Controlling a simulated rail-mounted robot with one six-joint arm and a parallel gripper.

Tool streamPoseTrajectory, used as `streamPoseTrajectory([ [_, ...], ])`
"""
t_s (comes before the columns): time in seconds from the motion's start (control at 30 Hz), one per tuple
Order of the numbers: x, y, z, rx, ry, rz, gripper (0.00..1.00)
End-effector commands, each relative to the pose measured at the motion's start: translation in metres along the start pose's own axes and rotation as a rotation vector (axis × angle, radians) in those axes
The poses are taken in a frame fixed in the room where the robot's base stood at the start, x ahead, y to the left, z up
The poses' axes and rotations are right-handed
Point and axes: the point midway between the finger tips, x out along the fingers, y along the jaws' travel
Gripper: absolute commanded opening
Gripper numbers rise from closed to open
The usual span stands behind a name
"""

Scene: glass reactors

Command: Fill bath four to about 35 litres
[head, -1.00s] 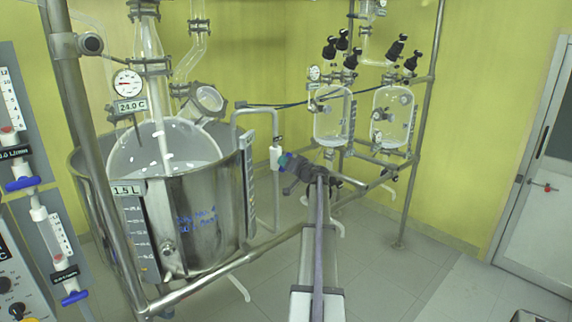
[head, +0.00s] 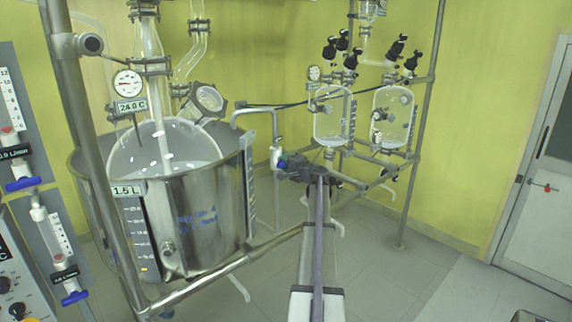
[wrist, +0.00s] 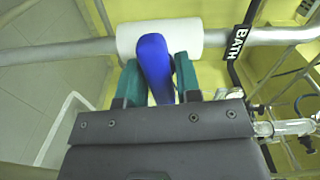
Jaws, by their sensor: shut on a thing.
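The steel bath (head: 205,235) stands at left around a large glass vessel, with blue handwriting on its front that I cannot read fully. Its display (head: 128,190) reads 1.5 L, above a level scale (head: 138,235). A pipe bends down beside the bath to a white valve body (head: 276,152), which also shows in the wrist view (wrist: 150,40). My gripper (head: 286,163) is at this valve. In the wrist view its green fingers (wrist: 158,82) are shut on the blue handle (wrist: 153,60), one on each side. The handle points towards my gripper.
A steel frame rail (head: 240,262) runs in front of the bath. Two smaller glass vessels (head: 331,125) (head: 392,122) hang at the back right. Flow panels with blue handles (head: 75,297) stand at far left.

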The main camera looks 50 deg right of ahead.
Motion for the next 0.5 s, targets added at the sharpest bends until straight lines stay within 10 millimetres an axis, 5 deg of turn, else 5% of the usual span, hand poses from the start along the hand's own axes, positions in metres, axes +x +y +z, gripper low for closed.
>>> streamPoseTrajectory([
  [0.5,-0.0004,0.0001,0.0001,0.119,0.0,0.0,0.08],
])
